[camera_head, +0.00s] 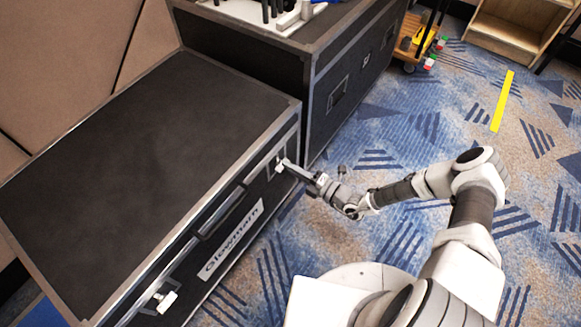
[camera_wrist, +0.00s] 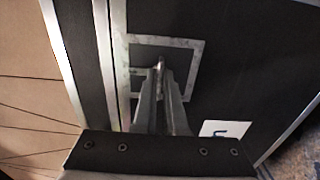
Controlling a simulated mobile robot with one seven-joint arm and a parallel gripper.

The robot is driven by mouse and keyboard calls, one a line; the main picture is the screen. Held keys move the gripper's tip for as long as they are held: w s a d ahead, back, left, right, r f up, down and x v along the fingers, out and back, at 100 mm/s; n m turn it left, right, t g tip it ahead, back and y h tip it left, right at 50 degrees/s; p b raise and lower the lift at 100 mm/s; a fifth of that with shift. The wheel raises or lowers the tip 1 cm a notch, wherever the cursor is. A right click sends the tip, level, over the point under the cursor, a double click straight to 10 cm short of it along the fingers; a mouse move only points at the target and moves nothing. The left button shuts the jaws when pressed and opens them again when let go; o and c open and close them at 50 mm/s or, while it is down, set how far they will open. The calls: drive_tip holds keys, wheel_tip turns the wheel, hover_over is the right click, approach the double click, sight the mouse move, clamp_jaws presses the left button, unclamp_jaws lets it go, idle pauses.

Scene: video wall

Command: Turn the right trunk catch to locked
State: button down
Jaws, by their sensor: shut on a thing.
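The black trunk (camera_head: 140,150) with metal edges stands at the left in the head view, its lid down. Its right catch (camera_head: 280,165) is on the front face near the right corner. My gripper (camera_head: 286,164) reaches this catch from the right. In the wrist view, my gripper (camera_wrist: 160,75) is shut on the small metal catch (camera_wrist: 160,63) in front of a square metal plate (camera_wrist: 195,85). The fingers hide most of the catch, so its turn angle cannot be told. The left catch (camera_head: 166,300) is a white piece near the trunk's front left end.
A second dark case (camera_head: 340,90) stands just behind the trunk's right end, with items on top. A wooden shelf (camera_head: 505,35) and a small wheeled cart (camera_head: 418,45) are at the back right. Open carpet (camera_head: 400,230) lies right of the trunk.

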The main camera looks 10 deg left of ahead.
drive_tip(key=shift+s, duration=0.15)
drive_tip(key=c, duration=1)
unclamp_jaws()
drive_tip(key=p+v, duration=0.3)
drive_tip(key=v, duration=1.4)
drive_tip(key=shift+d+p, duration=0.25)
drive_tip(key=shift+p, duration=0.15)
